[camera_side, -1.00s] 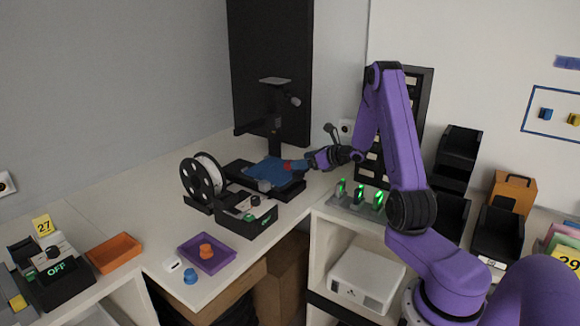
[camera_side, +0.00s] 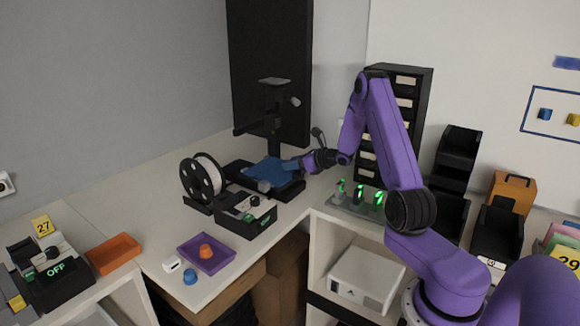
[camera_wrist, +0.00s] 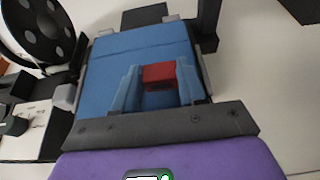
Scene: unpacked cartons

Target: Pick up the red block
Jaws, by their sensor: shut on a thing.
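The red block (camera_wrist: 159,76) shows in the wrist view between the two blue fingers of my gripper (camera_wrist: 157,88), over the blue printer plate (camera_wrist: 130,42). The gripper is shut on the block. In the side view my gripper (camera_side: 292,164) is at the right part of the blue plate (camera_side: 266,172). The red block cannot be made out there. I cannot tell whether the block touches the plate.
The black printer column (camera_side: 274,120) stands behind the plate. A filament spool (camera_side: 200,178) and a black control box (camera_side: 246,217) are to the left and front. A purple tray (camera_side: 222,258) holds an orange piece (camera_side: 206,251).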

